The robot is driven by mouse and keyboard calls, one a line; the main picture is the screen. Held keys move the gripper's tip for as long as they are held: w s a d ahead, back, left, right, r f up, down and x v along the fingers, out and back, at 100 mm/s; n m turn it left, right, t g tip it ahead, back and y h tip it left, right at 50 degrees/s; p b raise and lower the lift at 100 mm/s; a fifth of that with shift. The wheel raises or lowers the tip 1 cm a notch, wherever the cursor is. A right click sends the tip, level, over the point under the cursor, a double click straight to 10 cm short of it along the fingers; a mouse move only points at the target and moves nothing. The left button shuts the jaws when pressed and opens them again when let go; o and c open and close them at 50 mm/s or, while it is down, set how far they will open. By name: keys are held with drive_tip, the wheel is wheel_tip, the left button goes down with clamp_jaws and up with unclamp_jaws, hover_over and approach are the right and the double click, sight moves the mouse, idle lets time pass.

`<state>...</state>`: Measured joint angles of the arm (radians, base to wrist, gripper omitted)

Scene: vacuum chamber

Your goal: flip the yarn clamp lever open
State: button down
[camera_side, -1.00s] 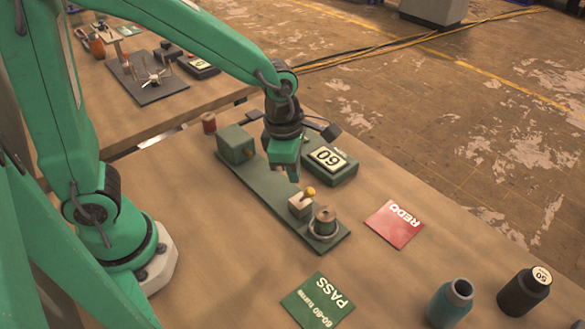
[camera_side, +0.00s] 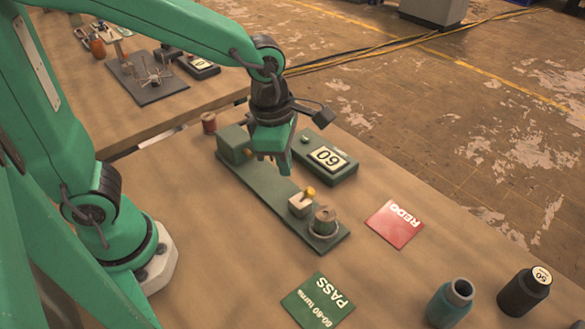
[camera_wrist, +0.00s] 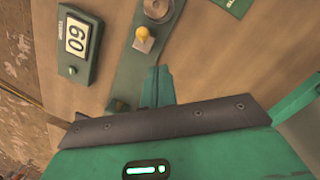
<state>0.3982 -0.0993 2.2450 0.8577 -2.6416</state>
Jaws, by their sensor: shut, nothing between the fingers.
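The yarn clamp is a small cream block (camera_side: 300,206) with a yellow-knobbed lever (camera_side: 309,193). It stands on a long green base plate (camera_side: 262,190), close to a copper-coloured spool (camera_side: 325,220). The knob points up from the block; whether the clamp is open I cannot tell. My gripper (camera_side: 270,166) is shut and empty above the middle of the plate, between the green box and the clamp, apart from the lever. In the wrist view my shut fingers (camera_wrist: 158,80) point toward the yellow knob (camera_wrist: 142,34), with a gap between them.
A green box (camera_side: 234,142) stands at the plate's far end, beside a red spool (camera_side: 209,123). A counter reading 60 (camera_side: 328,160) lies right of the plate. A red REDO card (camera_side: 394,223), green PASS card (camera_side: 318,300) and two bottles (camera_side: 450,303) (camera_side: 524,292) are nearer.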

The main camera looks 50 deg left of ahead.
drive_tip(key=s+d+r, duration=0.1)
drive_tip(key=d+r, duration=0.3)
drive_tip(key=d, duration=0.1)
drive_tip(key=shift+a+r, duration=0.15)
idle(0.4)
drive_tip(key=s+a+r+m+t, duration=0.1)
drive_tip(key=s+a+m+t, duration=0.1)
drive_tip(key=a+m, duration=0.6)
drive_tip(key=s+a+r+m+t, duration=0.2)
drive_tip(key=s+a+m, duration=0.2)
drive_tip(key=a+m, duration=0.5)
drive_tip(key=m, duration=0.8)
drive_tip(key=shift+s+a+r+m+y, duration=0.2)
drive_tip(key=shift+s+m+y, duration=0.1)
drive_tip(key=shift+m, duration=0.1)
